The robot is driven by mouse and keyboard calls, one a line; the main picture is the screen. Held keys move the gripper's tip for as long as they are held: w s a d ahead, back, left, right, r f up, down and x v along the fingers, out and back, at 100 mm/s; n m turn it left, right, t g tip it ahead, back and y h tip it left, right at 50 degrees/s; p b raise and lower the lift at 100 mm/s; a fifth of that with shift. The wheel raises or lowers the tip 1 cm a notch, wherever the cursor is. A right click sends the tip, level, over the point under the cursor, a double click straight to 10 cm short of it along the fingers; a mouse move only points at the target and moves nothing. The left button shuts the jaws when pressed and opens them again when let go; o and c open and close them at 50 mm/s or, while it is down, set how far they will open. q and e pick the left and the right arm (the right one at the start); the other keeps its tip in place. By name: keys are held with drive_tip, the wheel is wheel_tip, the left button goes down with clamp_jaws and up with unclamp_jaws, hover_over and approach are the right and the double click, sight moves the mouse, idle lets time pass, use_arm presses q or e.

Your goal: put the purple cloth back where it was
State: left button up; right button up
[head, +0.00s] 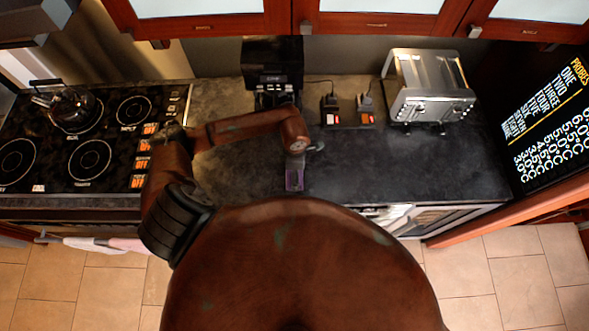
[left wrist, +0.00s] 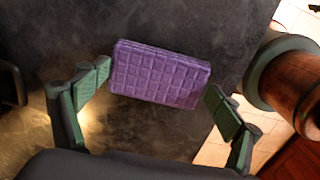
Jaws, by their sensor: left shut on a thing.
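The purple cloth (head: 294,181) is a small folded block with a waffle-like grid on its face. It fills the space between the two green fingers in the left wrist view (left wrist: 160,74). My left gripper (head: 294,170) is shut on the cloth and holds it by its two short ends. The cloth is over the dark counter (head: 420,165), close to the front edge. I cannot tell how far above the surface it is. My right gripper is not in the head view.
A stove (head: 90,159) with a kettle (head: 72,105) is at the left. A black coffee machine (head: 272,65) stands at the back, beside a small rack (head: 347,118). A steel toaster (head: 428,85) is at the back right. The counter's right part is bare.

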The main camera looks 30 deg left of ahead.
use_arm(q)
drive_tip(key=shift+f, duration=0.1)
drive_tip(key=shift+f+b, duration=0.15)
drive_tip(key=shift+b, duration=0.15)
drive_tip(key=o, duration=1.2)
drive_tip(key=shift+o, duration=0.2)
drive_tip(key=shift+r, duration=0.25)
wheel_tip(320, 180, up, 12)
drive_tip(key=b, duration=0.2)
